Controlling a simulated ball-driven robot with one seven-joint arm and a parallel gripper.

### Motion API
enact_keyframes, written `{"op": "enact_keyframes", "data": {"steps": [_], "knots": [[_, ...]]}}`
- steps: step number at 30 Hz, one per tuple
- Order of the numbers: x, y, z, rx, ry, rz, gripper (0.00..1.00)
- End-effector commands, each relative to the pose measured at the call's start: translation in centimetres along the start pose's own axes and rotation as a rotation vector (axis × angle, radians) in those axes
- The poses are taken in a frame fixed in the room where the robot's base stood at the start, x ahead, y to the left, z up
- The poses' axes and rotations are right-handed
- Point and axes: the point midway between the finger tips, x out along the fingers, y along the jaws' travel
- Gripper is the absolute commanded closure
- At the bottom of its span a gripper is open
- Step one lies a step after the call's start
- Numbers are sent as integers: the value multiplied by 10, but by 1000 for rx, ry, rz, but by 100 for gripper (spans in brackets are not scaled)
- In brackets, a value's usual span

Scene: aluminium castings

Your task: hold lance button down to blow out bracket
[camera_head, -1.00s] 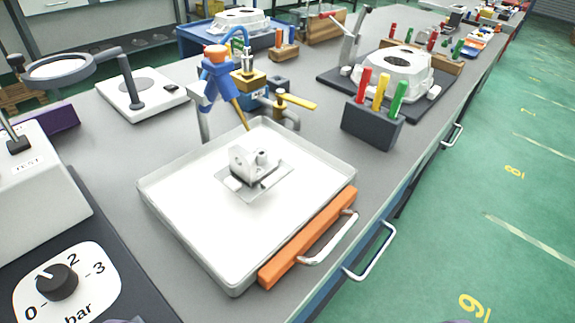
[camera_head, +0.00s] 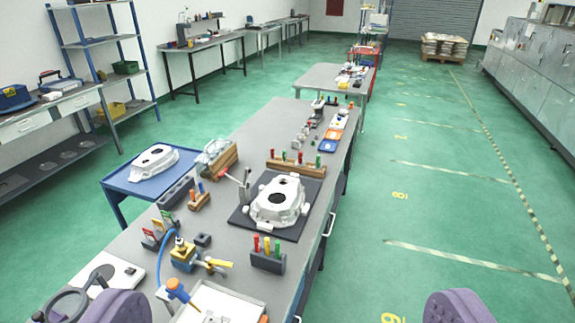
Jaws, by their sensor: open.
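The blow-off lance (camera_head: 178,289), blue with an orange top, shows at the bottom edge, left of centre. A blue hose (camera_head: 160,258) curves up beside it. The white tray (camera_head: 243,297) is cut off by the bottom edge. Only a small grey part of the bracket (camera_head: 211,318) shows in it. The lance's button cannot be made out at this size. My gripper (camera_head: 287,307) is open, its two purple padded fingers wide apart at the bottom of the picture. Nothing is seen held between them.
A brass-coloured regulator (camera_head: 183,252) and a yellow-handled valve (camera_head: 216,264) stand behind the tray. A dark block with coloured handles (camera_head: 268,262) and a large casting (camera_head: 277,203) on a black mat stand farther along the bench. The green floor right of the bench is clear.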

Motion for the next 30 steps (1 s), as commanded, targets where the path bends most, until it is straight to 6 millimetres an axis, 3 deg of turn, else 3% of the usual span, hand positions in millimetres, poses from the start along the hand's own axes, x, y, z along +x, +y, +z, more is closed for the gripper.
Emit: {"op": "enact_keyframes", "data": {"steps": [1,2,13,30], "knots": [[0,0,0,0,0,0,7],[0,0,0,0,0,0,14],[1,0,1,-1,0,1,99],[1,0,1,-1,0,1,100]]}}
